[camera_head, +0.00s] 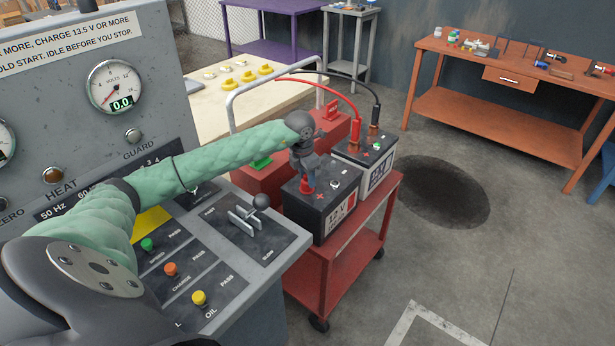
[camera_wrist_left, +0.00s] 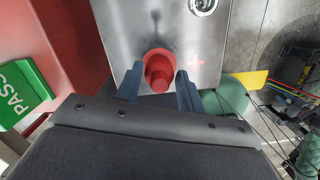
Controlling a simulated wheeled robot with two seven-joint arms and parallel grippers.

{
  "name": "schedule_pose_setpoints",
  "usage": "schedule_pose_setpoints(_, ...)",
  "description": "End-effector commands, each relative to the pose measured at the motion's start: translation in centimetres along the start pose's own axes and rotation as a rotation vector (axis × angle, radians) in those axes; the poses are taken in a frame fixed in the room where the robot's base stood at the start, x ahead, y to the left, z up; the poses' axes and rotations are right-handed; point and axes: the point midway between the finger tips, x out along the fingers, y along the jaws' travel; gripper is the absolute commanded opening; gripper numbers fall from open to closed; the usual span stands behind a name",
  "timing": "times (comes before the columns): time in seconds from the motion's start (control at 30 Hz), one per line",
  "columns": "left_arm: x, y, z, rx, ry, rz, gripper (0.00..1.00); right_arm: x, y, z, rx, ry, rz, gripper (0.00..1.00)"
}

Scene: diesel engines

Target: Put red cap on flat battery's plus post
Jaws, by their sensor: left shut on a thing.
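My left gripper (camera_head: 309,176) is shut on a small red cap (camera_head: 308,188) at the left part of the top of the front battery (camera_head: 318,206), a dark box on the red cart. In the left wrist view, the red cap (camera_wrist_left: 158,62) sits between the two fingertips of my left gripper (camera_wrist_left: 158,84), over the battery top (camera_wrist_left: 120,30). A red plus mark (camera_wrist_left: 197,63) lies just right of it. The plus post is hidden; I cannot tell whether the cap touches it. My right gripper is not in view.
A second battery (camera_head: 378,172) with red and black clamps stands behind on the red cart (camera_head: 345,262). The control console (camera_head: 255,262) with a lever (camera_head: 259,201) is close on the left. A green PASS tag (camera_wrist_left: 20,92) shows in the left wrist view. Floor is free at right.

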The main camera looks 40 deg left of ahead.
Motion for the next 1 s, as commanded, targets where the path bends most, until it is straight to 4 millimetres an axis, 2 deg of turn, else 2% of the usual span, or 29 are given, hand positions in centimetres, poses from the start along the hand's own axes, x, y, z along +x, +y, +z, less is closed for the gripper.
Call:
schedule_pose_setpoints(0.4,0.04,0.06,-0.03,0.0,0.0,0.0,0.17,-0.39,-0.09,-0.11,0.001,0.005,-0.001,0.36)
schedule_pose_setpoints(0.43,0.04,0.06,-0.03,0.0,0.0,0.0,0.44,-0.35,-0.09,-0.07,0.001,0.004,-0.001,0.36)
schedule_pose_setpoints(0.53,0.04,0.06,-0.03,0.0,0.0,0.0,0.64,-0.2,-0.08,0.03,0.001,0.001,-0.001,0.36)
schedule_pose_setpoints(0.83,0.0,0.06,-0.03,0.0,0.0,0.0,0.64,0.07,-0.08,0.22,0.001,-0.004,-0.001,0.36)
schedule_pose_setpoints(1.0,-0.92,0.12,0.0,-0.001,-0.001,0.001,0.64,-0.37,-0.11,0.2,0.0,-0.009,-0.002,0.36)
